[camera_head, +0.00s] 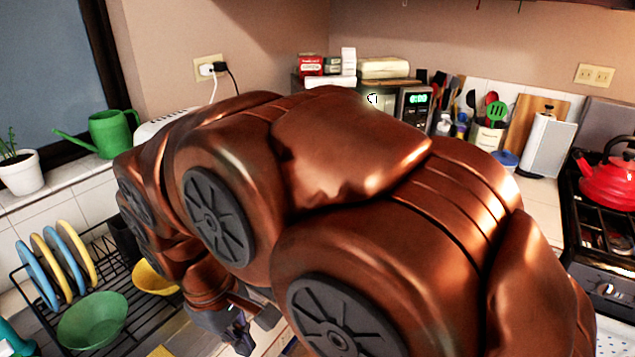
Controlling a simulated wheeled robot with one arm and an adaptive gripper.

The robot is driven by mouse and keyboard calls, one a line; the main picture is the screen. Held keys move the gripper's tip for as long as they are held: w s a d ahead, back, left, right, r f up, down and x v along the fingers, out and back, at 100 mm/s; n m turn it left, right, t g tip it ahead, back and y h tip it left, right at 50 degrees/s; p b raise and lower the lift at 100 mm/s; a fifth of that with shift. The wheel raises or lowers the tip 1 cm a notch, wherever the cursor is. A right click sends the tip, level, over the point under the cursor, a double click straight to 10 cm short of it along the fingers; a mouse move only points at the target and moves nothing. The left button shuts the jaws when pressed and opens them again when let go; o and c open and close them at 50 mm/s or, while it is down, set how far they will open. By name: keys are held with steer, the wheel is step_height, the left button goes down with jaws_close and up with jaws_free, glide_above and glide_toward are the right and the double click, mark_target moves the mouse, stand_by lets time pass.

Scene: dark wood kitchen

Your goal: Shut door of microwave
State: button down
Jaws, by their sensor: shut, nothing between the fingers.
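The microwave (414,112) stands in the back corner of the counter, with a lit green display on its control panel. My copper-coloured arm fills the middle of the view and hides most of the microwave's front. I cannot tell how far its door is open. My gripper (238,336) is low in the view, left of centre, beneath the arm and partly hidden by it. It is shut and empty, well apart from the microwave.
Boxes and packets (330,66) sit on top of the microwave. Utensils (490,125) and a cutting board (535,118) stand right of it. A red kettle (609,185) is on the stove at right. A dish rack (45,300) with plates and a green bowl (92,320) is at left.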

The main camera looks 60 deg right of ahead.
steer(key=w+d+r+n+g+h, duration=0.1)
steer(key=w+d+r+n+h, duration=0.15)
steer(key=w+d, duration=0.7)
steer(key=w+d+r+n+g+h+b, duration=0.1)
steer(key=w+d+r+n+g, duration=0.2)
steer(key=d, duration=1.1)
steer(key=w+d+r+n+h, duration=0.2)
steer(key=w+d+r, duration=0.1)
steer(key=w+d, duration=0.65)
steer(key=s+d+f+p, duration=0.2)
steer(key=s+d+f, duration=0.4)
steer(key=d, duration=0.5)
steer(key=shift+s+f, duration=0.4)
steer(key=shift+s, duration=0.75)
steer(key=shift+n, duration=0.35)
